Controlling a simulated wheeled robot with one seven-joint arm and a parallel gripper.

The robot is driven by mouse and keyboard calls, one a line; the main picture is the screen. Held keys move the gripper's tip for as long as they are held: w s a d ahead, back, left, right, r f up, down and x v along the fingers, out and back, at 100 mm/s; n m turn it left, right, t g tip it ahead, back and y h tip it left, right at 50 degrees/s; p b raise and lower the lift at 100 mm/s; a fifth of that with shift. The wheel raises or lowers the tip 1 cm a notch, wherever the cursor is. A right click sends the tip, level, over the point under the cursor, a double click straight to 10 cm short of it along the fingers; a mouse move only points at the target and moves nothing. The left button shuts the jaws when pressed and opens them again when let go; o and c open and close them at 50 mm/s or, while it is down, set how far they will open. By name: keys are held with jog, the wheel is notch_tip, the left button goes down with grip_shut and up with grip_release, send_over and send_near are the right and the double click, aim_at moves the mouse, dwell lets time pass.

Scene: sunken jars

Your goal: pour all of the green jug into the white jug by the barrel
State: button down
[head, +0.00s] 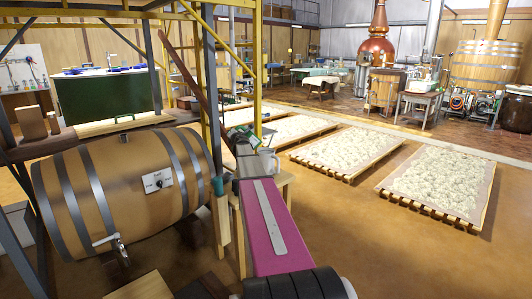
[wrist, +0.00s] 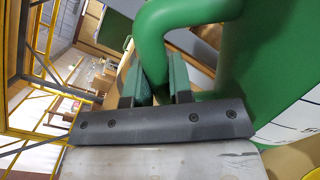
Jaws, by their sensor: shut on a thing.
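The green jug (wrist: 265,60) fills the right of the wrist view, close to the camera. My gripper (wrist: 155,80) is shut on its thick green handle (wrist: 160,45), with one finger on each side. The jug's mouth and contents are out of sight, and its tilt is hard to judge. In the head view, my arm largely hides the jug and gripper.
Yellow and grey frame posts (head: 211,90) rise close to the left of my arm. Pallets with pale grain (head: 355,147) lie to the right. The brown floor between is open.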

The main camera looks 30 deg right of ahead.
jog(key=shift+d+r+m, duration=0.2)
jog(key=shift+r+m, duration=0.15)
jog(key=shift+r, duration=0.2)
jog(key=shift+d+r+m, duration=0.15)
jog(key=shift+r+m, duration=0.2)
jog(key=shift+r, duration=0.15)
jog(key=shift+d, duration=0.1)
jog(key=shift+s+d+r+m, duration=0.15)
jog(key=shift+d+r+m, duration=0.8)
jog(key=shift+r, duration=0.25)
jog(key=shift+s+d+r+m, duration=0.15)
jog(key=shift+d+r+m, duration=0.8)
jog(key=shift+r, duration=0.25)
jog(key=shift+w+a+f+n, duration=0.15)
jog(key=shift+a+f+n, duration=0.45)
jog(key=shift+f+n, duration=0.25)
jog(key=shift+w+a+f+n, duration=0.1)
jog(key=shift+a+f+n, duration=0.55)
jog(key=shift+n, duration=0.2)
jog(key=shift+w+a+f+n, duration=0.1)
jog(key=shift+a+f+n, duration=0.45)
jog(key=shift+f+n, duration=0.3)
jog(key=shift+a+f+n, duration=0.5)
jog(key=shift+f+n, duration=0.25)
jog(key=shift+n, duration=0.1)
dwell(1.1)
